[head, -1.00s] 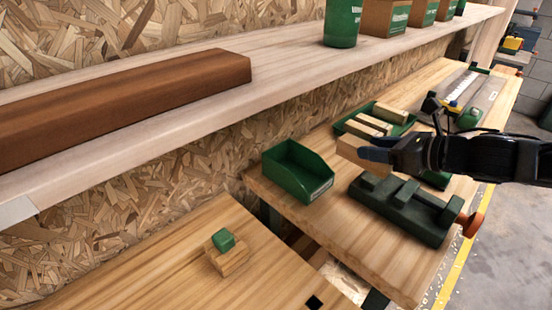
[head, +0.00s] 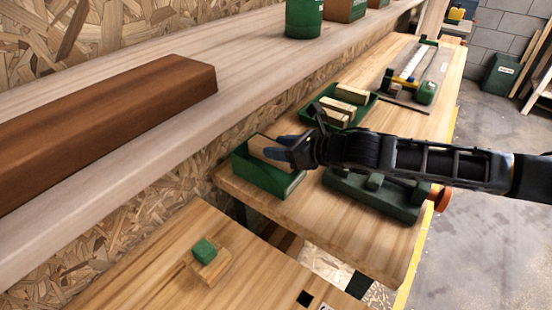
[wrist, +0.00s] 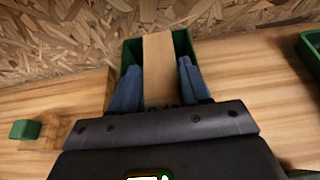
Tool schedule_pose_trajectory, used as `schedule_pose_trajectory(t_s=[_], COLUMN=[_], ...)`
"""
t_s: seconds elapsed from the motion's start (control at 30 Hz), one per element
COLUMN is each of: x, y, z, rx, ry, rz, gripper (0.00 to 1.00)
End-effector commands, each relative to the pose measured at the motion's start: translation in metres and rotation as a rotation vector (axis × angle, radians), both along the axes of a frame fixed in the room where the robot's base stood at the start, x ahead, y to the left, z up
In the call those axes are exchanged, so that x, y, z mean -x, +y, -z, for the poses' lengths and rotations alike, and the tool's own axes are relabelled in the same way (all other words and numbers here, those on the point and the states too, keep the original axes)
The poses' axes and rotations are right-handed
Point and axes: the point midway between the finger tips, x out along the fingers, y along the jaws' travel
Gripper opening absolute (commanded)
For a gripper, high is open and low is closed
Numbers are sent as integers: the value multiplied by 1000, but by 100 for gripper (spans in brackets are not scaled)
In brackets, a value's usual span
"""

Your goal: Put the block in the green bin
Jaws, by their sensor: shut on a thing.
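The block (head: 265,150) is a light wooden piece held in my gripper (head: 284,150). It is over the open top of the green bin (head: 262,180), which stands at the near left corner of the right-hand bench. In the wrist view the block (wrist: 159,70) lies between my two blue fingers (wrist: 158,88), which are shut on it. The green bin (wrist: 131,50) shows behind and on both sides of the block there. I cannot tell how far the block's lower end reaches into the bin.
A green tray (head: 372,108) with several wooden blocks lies behind my gripper. A dark green vise (head: 375,195) with an orange handle sits under my arm. A small green cube (head: 204,250) rests on a wooden piece on the near bench. A shelf (head: 150,135) runs above at left.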

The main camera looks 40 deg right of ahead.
Motion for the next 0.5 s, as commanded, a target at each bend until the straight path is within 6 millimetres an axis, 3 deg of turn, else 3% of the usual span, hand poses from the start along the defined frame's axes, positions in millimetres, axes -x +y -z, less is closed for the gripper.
schedule_pose_trajectory(t_s=[0.2, 0.5], x=[-7, -7], y=[8, 7], z=[9, 44], rx=[-1, -1], ry=[1, 1], rz=[2, 3], gripper=[14, 14])
